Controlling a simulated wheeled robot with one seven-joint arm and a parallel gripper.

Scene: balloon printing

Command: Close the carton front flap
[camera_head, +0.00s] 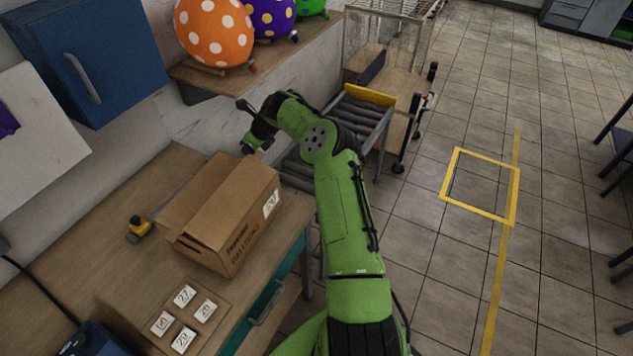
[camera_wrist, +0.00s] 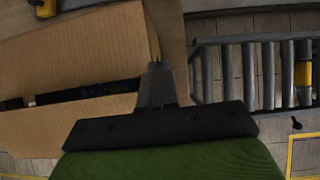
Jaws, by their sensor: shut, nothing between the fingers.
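The brown cardboard carton (camera_head: 240,235) stands on the wooden table, with a white label on its right side. Its broad top flaps (camera_head: 235,200) lie over much of the top. In the wrist view, two flap panels of the carton (camera_wrist: 75,45) show with a dark gap between them, so the top is not fully covered. I cannot tell which panel is the front flap. My gripper (camera_head: 250,147) is at the carton's far right end. In the wrist view my gripper (camera_wrist: 156,66) is shut and empty, its fingers overlapping the carton's edge; contact cannot be told.
A yellow-and-black tool (camera_head: 139,229) lies left of the carton. A board with numbered cards (camera_head: 183,318) lies in front. A roller conveyor (camera_head: 358,115) stands beyond the table. Dotted balloons (camera_head: 213,32) sit on a shelf above. A blue cabinet (camera_head: 95,60) hangs at left.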

